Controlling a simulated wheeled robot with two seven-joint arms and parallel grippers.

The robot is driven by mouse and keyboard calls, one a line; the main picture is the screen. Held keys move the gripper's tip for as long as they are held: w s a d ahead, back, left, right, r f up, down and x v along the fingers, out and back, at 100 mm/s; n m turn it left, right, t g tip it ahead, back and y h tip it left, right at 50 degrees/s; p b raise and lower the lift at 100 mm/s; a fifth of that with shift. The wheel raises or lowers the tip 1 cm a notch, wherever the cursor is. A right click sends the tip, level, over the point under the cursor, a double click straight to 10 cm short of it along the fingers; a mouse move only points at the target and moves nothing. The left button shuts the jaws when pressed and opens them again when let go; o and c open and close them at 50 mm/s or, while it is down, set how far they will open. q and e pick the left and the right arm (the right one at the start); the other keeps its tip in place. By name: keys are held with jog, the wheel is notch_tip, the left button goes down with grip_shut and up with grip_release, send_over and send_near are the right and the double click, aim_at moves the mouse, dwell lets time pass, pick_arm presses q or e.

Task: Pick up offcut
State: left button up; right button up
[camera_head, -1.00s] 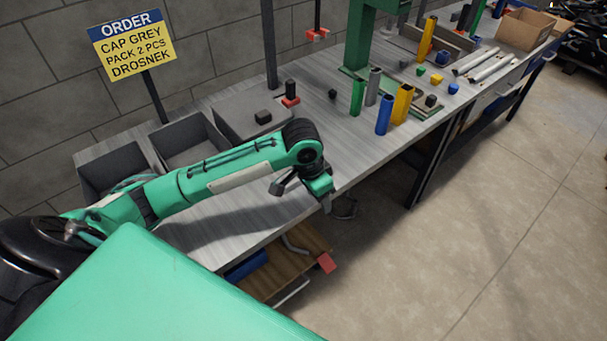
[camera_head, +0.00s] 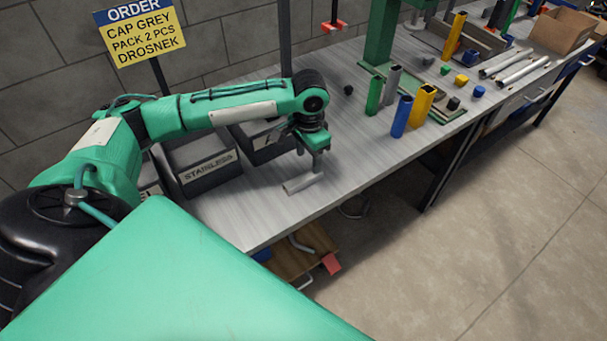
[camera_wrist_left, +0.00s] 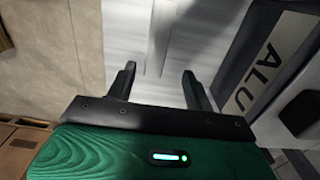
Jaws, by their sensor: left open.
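The offcut (camera_head: 300,184), a short light-grey metal piece, lies on the workbench near its front edge. My left gripper (camera_head: 317,167) points down above the offcut's far right end. In the left wrist view, its two dark fingers (camera_wrist_left: 158,85) are apart. A pale strip that looks like the offcut (camera_wrist_left: 157,42) runs lengthwise in the gap between them. I cannot tell how high the fingertips are above it. My right gripper is not in view.
A bin marked STAINLESS (camera_head: 208,171) and another dark bin (camera_head: 262,155) stand behind the gripper. In the wrist view a bin marked ALU (camera_wrist_left: 262,75) is close at right. Upright coloured tubes (camera_head: 402,116) stand farther right. The bench front is mostly clear.

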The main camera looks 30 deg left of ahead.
pick_arm(q)
jog(key=shift+f, duration=0.65)
jog(key=f, duration=0.5)
jog(key=shift+s+d+f+p, duration=0.1)
jog(key=shift+s+d+p, duration=0.1)
jog(key=shift+s+p, duration=0.15)
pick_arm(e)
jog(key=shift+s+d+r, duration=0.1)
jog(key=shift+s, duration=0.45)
pick_arm(q)
jog(key=c, duration=1.1)
jog(key=shift+c, duration=0.2)
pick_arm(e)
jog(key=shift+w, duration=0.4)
pick_arm(q)
notch_tip(320, 180, up, 12)
notch_tip(320, 180, up, 8)
send_over(308, 175)
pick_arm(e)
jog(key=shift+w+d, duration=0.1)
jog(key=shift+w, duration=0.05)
